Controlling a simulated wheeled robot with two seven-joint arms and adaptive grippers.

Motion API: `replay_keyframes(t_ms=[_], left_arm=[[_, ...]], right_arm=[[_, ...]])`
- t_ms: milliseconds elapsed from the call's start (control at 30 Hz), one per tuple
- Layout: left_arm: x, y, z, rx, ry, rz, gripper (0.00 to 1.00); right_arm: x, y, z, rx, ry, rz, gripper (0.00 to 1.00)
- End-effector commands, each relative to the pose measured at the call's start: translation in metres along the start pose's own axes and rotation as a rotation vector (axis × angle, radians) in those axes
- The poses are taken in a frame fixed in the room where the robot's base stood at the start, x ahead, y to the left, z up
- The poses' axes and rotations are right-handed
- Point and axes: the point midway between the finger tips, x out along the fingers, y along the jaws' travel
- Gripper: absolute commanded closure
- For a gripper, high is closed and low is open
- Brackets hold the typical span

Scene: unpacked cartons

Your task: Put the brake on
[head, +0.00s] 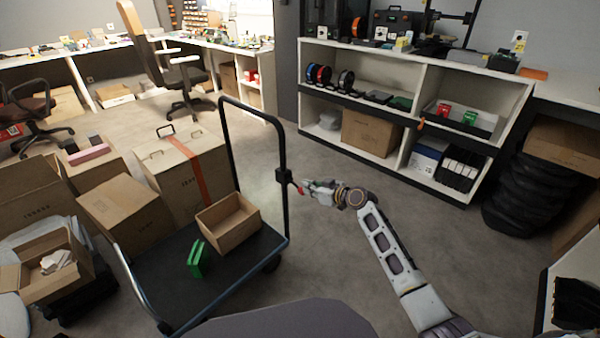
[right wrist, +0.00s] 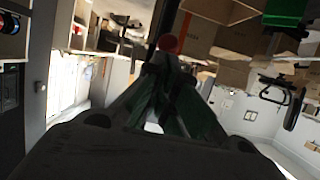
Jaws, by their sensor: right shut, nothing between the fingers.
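The cart (head: 190,285) has a black upright handle (head: 283,135) on its right side. A black brake block (head: 284,175) sits on the handle post, with a small red lever tip (head: 300,189) sticking out to the right. My right gripper (head: 310,187) reaches in from the right at the height of the lever tip. In the right wrist view the red knob (right wrist: 168,42) shows just beyond the closed fingertips (right wrist: 162,62). The fingers are shut with nothing held; I cannot tell whether they touch the knob. My left gripper is not in view.
An open carton (head: 228,222) and a green item (head: 198,260) are on the cart deck. Closed cartons (head: 185,175) stand behind and left. A white shelf unit (head: 420,75) stands at the back right. The floor (head: 340,230) between cart and shelf is clear.

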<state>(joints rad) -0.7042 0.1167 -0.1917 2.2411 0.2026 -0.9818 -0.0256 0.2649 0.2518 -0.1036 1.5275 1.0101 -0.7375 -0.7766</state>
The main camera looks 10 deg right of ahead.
Motion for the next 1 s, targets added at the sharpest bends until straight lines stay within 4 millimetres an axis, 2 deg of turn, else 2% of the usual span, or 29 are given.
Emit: replay_keyframes(t_ms=[67,1000], left_arm=[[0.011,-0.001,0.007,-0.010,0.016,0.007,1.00],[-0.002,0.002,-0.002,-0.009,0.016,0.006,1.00]], right_arm=[[0.002,0.000,0.009,-0.002,-0.002,-0.001,1.00],[-0.004,0.000,-0.010,0.000,0.000,0.000,1.00]])
